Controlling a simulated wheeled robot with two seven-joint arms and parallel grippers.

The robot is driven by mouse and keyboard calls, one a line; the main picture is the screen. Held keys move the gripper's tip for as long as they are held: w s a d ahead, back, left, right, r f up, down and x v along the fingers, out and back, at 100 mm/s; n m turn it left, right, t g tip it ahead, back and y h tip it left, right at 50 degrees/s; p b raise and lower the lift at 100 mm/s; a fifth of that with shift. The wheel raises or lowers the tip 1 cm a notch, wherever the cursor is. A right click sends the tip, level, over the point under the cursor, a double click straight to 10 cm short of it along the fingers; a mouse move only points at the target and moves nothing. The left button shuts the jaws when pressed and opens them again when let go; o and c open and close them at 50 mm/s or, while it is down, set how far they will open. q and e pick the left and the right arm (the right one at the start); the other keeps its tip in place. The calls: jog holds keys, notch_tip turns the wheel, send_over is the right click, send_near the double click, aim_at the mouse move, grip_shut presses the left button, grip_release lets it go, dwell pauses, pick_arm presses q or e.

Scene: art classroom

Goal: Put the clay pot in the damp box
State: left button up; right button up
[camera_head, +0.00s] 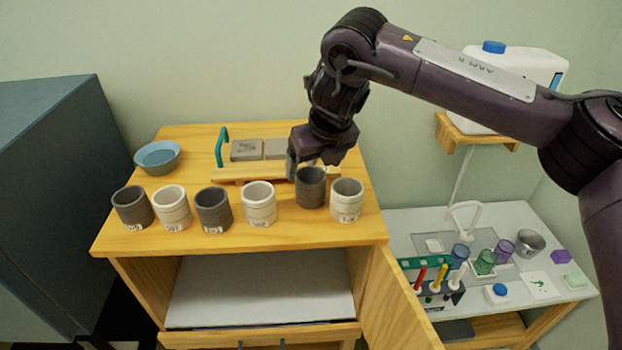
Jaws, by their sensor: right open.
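A row of cylindrical clay pots stands upright on the wooden cabinet's top (290,235). They alternate dark grey and pale: a dark pot (132,208), pale pot (171,208), dark pot (213,211), pale pot (258,205), dark pot (311,188) and pale pot (346,201). The dark pot second from the right sits slightly farther back; I see no label on it. My right gripper (314,168) is open, directly behind and above that pot; its fingertips are partly hidden. The cabinet's open, white-floored compartment (260,290) may be the damp box; I cannot tell. My left gripper is out of view.
The cabinet door (398,305) stands open at the right. A side table with a sink, cups and tubes (440,290) is at right. A dark cabinet (60,180) stands left.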

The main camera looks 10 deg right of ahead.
aim_at(311, 185)
jog(key=shift+w+f, duration=0.1)
jog(key=shift+f, duration=0.5)
jog(key=p+x, duration=0.3)
jog(key=x, duration=0.3)
jog(key=shift+d+f, duration=0.1)
jog(key=shift+f, duration=0.15)
jog(key=shift+w+f, duration=0.1)
jog(key=shift+f, duration=0.2)
jog(key=c, duration=1.1)
jog(key=shift+r, duration=0.1)
jog(key=shift+c, duration=0.8)
